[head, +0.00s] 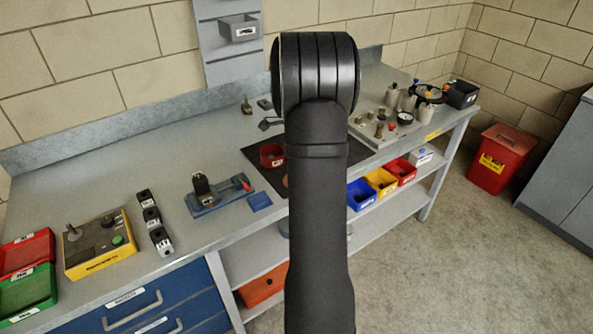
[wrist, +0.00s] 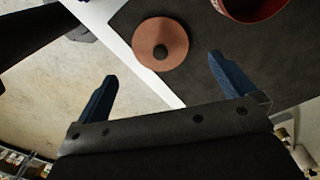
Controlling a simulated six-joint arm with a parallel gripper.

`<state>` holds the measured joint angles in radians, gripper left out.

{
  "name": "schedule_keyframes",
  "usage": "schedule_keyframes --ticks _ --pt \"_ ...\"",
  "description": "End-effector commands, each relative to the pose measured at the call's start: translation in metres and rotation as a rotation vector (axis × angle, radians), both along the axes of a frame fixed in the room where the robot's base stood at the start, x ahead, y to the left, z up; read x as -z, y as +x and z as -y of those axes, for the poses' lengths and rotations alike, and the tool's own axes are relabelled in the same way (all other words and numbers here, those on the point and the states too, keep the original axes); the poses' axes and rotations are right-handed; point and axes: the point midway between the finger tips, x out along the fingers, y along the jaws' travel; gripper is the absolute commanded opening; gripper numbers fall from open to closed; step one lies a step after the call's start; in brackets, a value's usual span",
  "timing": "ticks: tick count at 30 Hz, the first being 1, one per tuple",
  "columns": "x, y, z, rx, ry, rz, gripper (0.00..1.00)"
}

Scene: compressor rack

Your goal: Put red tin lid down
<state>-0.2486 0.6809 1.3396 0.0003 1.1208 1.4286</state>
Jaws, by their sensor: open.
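The red tin lid, a flat reddish-brown disc with a dark central knob (wrist: 160,52), lies on the dark mat close to its edge in the wrist view. In the head view only a sliver of it (head: 285,181) shows beside my arm. My gripper (wrist: 162,66) is open, its two blue fingers apart and empty. The lid appears beyond and between the fingertips; I cannot tell the height gap. The red tin (head: 271,155) stands on the mat, and its edge shows at the top of the wrist view (wrist: 245,8). The head view hides my gripper behind my arm.
The dark mat (head: 258,160) lies on the grey bench, near its front edge. Several fittings stand at the back right.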

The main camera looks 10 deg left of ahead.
Motion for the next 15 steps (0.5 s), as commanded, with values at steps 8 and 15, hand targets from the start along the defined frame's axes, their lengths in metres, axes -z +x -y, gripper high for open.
schedule_keyframes --ticks 8,15 --pt "-0.05 0.001 0.0 0.0 0.0 0.003 1.0" --pt "-0.062 0.0 0.0 0.0 0.0 0.0 1.0"
